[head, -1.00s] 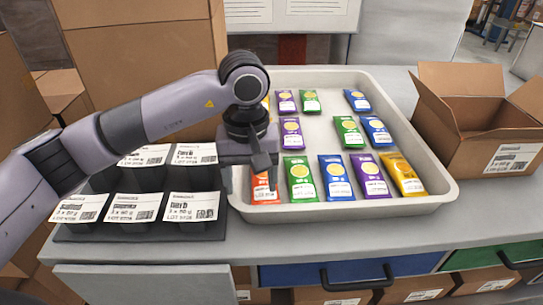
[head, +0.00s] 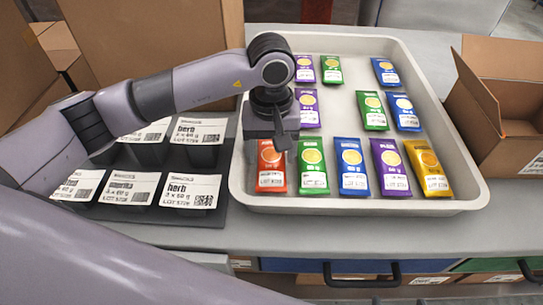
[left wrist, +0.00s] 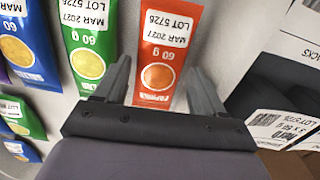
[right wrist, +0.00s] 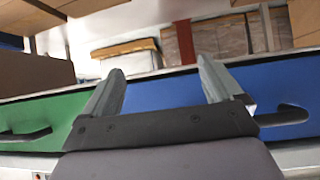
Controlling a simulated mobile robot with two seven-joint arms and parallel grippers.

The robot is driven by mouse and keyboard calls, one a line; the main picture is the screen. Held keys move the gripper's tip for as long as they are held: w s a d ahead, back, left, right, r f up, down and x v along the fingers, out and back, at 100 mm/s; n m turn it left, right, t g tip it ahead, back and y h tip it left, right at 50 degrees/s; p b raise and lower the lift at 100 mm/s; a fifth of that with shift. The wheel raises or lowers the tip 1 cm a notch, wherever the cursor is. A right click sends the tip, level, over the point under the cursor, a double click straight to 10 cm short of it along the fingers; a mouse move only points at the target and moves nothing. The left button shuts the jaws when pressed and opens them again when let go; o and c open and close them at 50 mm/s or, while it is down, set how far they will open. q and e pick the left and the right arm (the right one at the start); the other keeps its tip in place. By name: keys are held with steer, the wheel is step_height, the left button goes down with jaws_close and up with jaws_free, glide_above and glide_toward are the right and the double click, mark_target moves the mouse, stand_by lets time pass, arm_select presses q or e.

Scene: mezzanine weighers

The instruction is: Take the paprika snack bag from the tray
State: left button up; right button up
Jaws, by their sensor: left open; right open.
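The orange-red paprika snack bag (head: 271,172) lies flat at the front left of the white tray (head: 466,200), its label facing up. My left gripper (head: 281,143) is above the far end of this bag, pointing down, open and empty. In the left wrist view the paprika bag (left wrist: 165,55) lies between the spread fingers of my left gripper (left wrist: 157,68); I cannot tell how far below the tips it is. A green bag (left wrist: 88,50) lies close beside it. My right gripper (right wrist: 160,66) is open and empty, facing the front of the counter with its drawers.
Other green, blue, purple and yellow bags (head: 428,170) fill parts of the tray. A dark rack with labelled compartments (head: 150,212) stands left of the tray, and an open cardboard box (head: 500,105) stands right.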

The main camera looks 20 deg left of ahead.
arm_select(q)
steer(key=shift+f, duration=1.2)
steer(key=c, duration=0.7)
steer(key=shift+r, duration=0.15)
